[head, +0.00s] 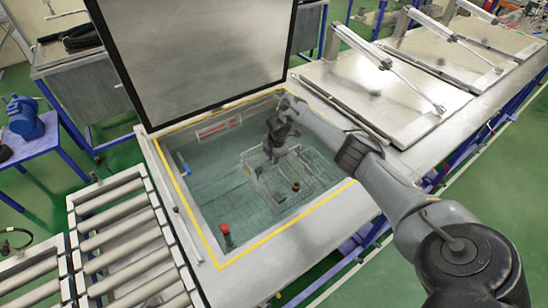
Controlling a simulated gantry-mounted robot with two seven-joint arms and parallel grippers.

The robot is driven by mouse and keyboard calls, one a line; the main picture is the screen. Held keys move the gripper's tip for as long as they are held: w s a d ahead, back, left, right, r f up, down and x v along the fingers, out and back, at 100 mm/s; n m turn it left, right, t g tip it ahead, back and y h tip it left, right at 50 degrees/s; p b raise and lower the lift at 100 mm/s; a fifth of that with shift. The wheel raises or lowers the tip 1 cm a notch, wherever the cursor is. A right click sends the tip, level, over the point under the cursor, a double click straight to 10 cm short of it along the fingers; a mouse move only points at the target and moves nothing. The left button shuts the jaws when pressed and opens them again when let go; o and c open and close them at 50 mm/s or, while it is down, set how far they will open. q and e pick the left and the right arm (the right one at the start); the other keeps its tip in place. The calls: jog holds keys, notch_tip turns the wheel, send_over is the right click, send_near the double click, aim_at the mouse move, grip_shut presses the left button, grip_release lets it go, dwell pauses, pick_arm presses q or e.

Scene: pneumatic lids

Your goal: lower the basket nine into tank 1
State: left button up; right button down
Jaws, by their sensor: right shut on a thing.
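An open tank (205,190) with a yellow line around its mouth holds greenish liquid; I see no number on it. A wire basket (312,178) is inside the tank, toward its right side, with a few small dark parts in it. My right gripper (274,154) reaches over the tank's right edge, pointing down, and is shut on the basket at its upper left part. The fingertips are small and partly hidden by the wrist. I cannot tell whether the basket touches the tank floor. My left gripper is out of view.
The tank's lid (195,45) stands raised at the back. Closed metal lids (385,90) with pneumatic cylinders lie to the right. A roller conveyor (120,235) runs at the left. A red-topped fitting (226,235) stands at the tank's near left corner.

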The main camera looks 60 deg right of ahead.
notch_tip(320, 180, down, 9)
jog(key=b, duration=0.6)
jog(key=shift+b, duration=0.35)
jog(key=shift+w+f, duration=0.1)
